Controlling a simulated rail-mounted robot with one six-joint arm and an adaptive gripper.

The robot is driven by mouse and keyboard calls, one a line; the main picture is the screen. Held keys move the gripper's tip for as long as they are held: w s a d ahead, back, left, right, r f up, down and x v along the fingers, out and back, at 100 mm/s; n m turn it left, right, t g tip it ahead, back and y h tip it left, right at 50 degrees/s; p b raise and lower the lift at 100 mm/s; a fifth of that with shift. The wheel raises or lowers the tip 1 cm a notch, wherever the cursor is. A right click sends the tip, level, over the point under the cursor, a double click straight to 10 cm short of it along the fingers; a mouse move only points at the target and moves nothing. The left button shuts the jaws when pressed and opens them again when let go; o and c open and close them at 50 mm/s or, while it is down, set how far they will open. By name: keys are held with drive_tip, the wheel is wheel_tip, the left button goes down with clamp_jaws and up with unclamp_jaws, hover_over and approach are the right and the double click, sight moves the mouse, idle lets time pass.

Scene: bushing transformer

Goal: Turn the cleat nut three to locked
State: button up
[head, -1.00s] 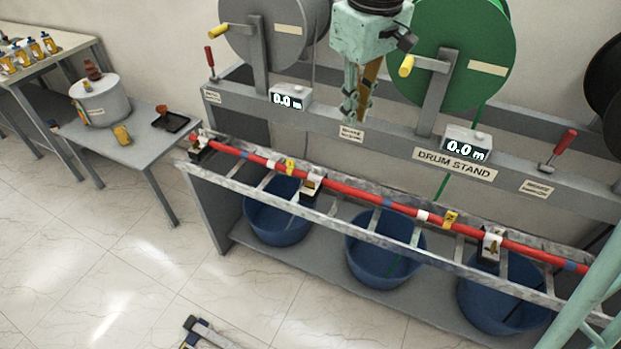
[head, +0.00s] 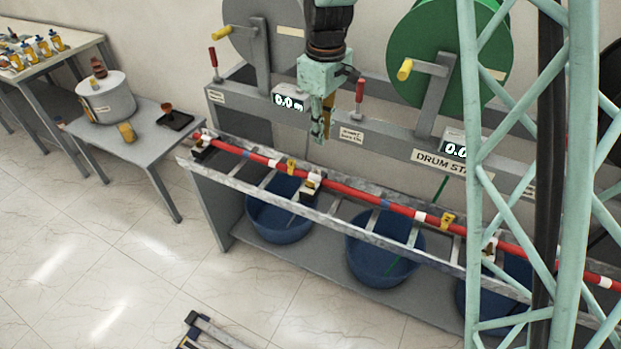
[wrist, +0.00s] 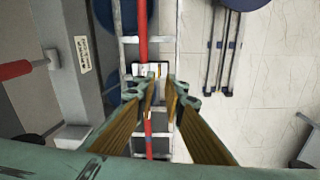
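A red cable (head: 348,191) runs along a grey ladder-like rack, held in several cleats. One cleat (head: 312,182) sits near the middle of the rack, another (head: 201,146) at its left end, and a third (head: 490,250) is partly hidden behind my lattice mast. I cannot read which is number three or the state of its nut. My gripper (head: 323,138) hangs above and behind the middle cleat, pointing down. In the wrist view my gripper (wrist: 164,85) is open and empty, and a pale cleat (wrist: 147,69) shows just beyond its fingertips, apart from them.
The drum stand (head: 445,161) with its drums, meters and red-handled levers (head: 360,95) stands close behind my gripper. Blue tubs (head: 280,220) sit below the rack. A side table (head: 135,152) with a pot is at left. The floor in front is clear apart from a dark-ended frame (head: 205,330).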

drive_tip(key=n, duration=0.2)
hover_over(310, 184)
wheel_tip(310, 184, down, 8)
drive_tip(key=shift+w+f+p, duration=0.1)
drive_tip(key=shift+w+p, duration=0.1)
drive_tip(key=shift+p, duration=0.2)
drive_tip(key=shift+f, duration=0.1)
drive_tip(key=shift+f, duration=6.75)
drive_tip(key=shift+c, duration=0.7)
clamp_jaws()
